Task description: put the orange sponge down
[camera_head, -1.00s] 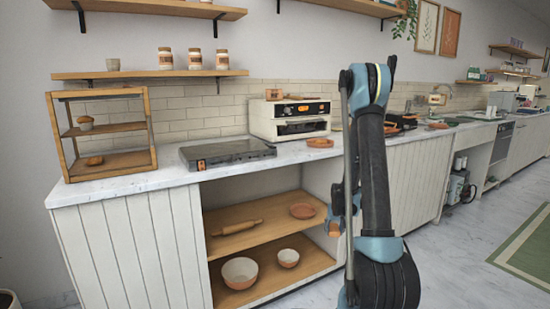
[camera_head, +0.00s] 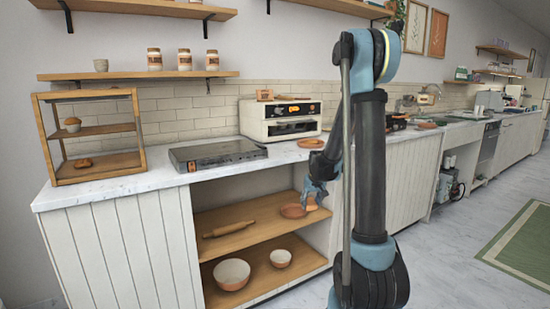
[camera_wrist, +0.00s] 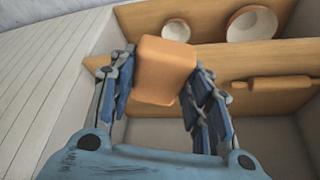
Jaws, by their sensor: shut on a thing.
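The orange sponge (camera_wrist: 165,68) is a block held between the two blue fingers of my gripper (camera_wrist: 163,76) in the wrist view. In the head view my gripper (camera_head: 314,193) is in front of the open cupboard, with the sponge (camera_head: 312,204) at its lower end. My arm hides the cupboard's right side.
Two bowls, a larger one (camera_head: 231,274) and a smaller one (camera_head: 281,258), stand on the lower shelf (camera_head: 258,284). The worktop (camera_head: 120,188) is above, with a hob (camera_head: 217,154) and an oven (camera_head: 281,121).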

